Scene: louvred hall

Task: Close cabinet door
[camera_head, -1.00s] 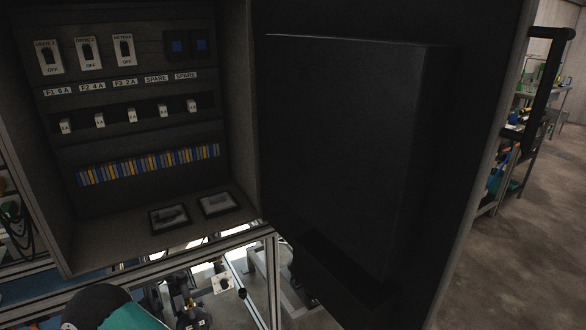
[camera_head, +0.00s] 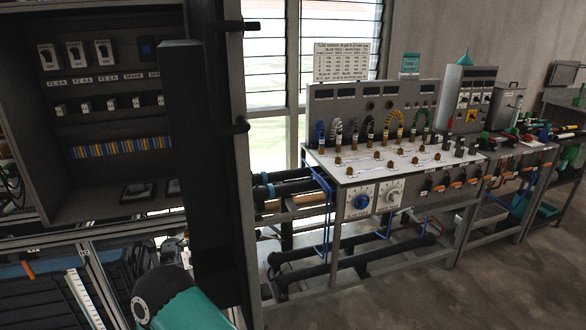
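The grey cabinet (camera_head: 90,205) stands at the left, its front open. Inside are three switches marked OFF, a row of small white fuses, a blue-and-yellow terminal strip and two dark framed pieces at the bottom. The cabinet door (camera_head: 238,215) stands ajar at the cabinet's right side, seen nearly edge-on and pointing toward me. A dark box (camera_head: 190,170) on its inner face covers the right part of the interior. The black door handle (camera_head: 240,125) sticks out past the door's outer side. A teal arm link of mine shows at the bottom. Neither gripper is in view.
A bench with a coloured-cable test panel (camera_head: 375,115) stands right of the door, with dark pipes (camera_head: 350,260) below. More benches follow at the far right. The floor (camera_head: 480,285) at the lower right is clear. Aluminium framing (camera_head: 90,280) lies under the cabinet.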

